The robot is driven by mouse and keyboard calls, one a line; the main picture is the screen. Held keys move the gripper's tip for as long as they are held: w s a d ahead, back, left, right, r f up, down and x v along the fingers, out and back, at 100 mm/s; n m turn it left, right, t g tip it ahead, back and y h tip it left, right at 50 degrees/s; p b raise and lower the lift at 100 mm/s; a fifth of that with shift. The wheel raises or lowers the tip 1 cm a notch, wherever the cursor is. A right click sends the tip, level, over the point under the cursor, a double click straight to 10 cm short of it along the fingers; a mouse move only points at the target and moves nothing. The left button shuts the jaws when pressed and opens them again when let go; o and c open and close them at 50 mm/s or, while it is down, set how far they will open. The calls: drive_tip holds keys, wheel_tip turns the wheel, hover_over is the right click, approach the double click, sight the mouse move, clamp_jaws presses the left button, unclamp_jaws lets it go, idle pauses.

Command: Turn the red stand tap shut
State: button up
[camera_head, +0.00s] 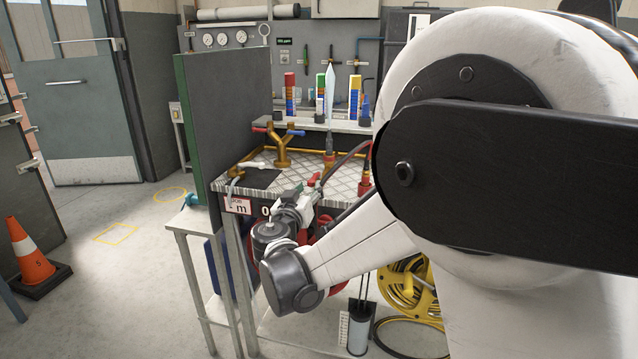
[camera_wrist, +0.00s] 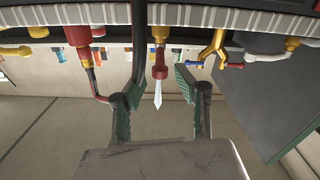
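A red stand (camera_head: 365,182) rises at the right of the bench top in the head view, partly hidden by my arm. In the wrist view, where the bench appears upside down, a red upright body (camera_wrist: 80,36) with a small red side lever (camera_wrist: 98,30) shows at upper left. I take it for the red tap, but cannot tell its setting. My gripper (camera_head: 308,189) is at the bench's front edge. A dark red pipe or hose runs down near the left finger.
A brass Y-fitting (camera_head: 282,150) with red and blue handles stands left on the bench (camera_head: 250,190). A red-based nozzle (camera_head: 330,155) with a pale pointed jet stands behind my gripper.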

sight(314, 177)
drive_tip(key=shift+w+d+b, duration=0.2)
drive_tip(key=shift+w+d, duration=0.05)
drive_tip(key=shift+w, duration=1.1)
drive_tip(key=shift+w+d+b, duration=0.2)
drive_tip(key=shift+w, duration=1.15)
clamp_jaws()
